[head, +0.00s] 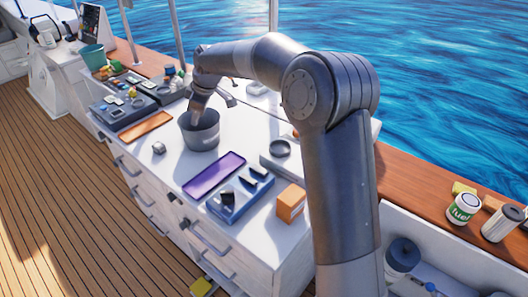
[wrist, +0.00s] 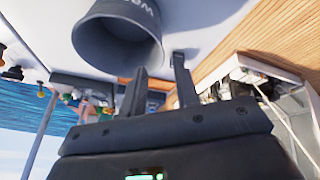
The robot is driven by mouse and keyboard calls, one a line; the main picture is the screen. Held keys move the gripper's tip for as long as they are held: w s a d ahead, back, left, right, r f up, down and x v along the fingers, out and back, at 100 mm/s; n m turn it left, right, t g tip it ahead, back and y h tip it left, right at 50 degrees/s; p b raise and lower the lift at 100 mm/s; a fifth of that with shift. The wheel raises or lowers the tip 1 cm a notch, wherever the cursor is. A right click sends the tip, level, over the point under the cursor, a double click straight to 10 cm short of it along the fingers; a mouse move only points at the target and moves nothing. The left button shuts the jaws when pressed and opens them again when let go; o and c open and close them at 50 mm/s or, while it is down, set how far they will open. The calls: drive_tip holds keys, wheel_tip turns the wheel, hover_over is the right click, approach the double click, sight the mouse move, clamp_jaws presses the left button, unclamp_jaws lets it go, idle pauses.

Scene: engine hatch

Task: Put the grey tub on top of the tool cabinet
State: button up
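The grey tub (head: 199,136) stands upright on the white top of a drawer cabinet (head: 172,172), left of centre in the head view. Its open mouth faces up, and it looks empty. In the wrist view the tub (wrist: 117,38) shows at the top, with pale lettering on its side. My gripper (head: 196,117) is at the tub's back rim, pointing down. In the wrist view my gripper's two fingers (wrist: 160,78) are apart with nothing clearly between them. I cannot tell whether a finger touches the tub.
An orange tray (head: 146,127) and a small metal knob-like item (head: 159,148) lie left of the tub. A purple tray (head: 214,175), a blue organiser (head: 240,195) and an orange box (head: 290,203) lie nearer. A green bucket (head: 93,57) stands far left. Wooden ledge and water lie behind.

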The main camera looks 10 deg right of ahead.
drive_tip(key=s+d+r+m+t+h, duration=0.15)
drive_tip(key=s+d+r+m, duration=0.3)
drive_tip(key=s+d, duration=0.45)
drive_tip(key=s+d+r+m+t+h, duration=0.1)
drive_tip(key=s+d+r+m+h, duration=0.15)
drive_tip(key=s+d+r, duration=0.5)
drive_tip(key=s+d+f+m, duration=0.2)
drive_tip(key=s+d+m, duration=0.1)
drive_tip(key=s, duration=0.5)
drive_tip(key=s+d+f+m, duration=0.2)
drive_tip(key=s+d, duration=0.2)
drive_tip(key=s, duration=0.3)
drive_tip(key=s+d+f+m, duration=0.2)
drive_tip(key=s+d+m, duration=0.1)
drive_tip(key=s, duration=0.5)
drive_tip(key=shift+s+d+f+m, duration=0.25)
drive_tip(key=shift+s+d+m, duration=0.05)
drive_tip(key=shift+s+d, duration=0.1)
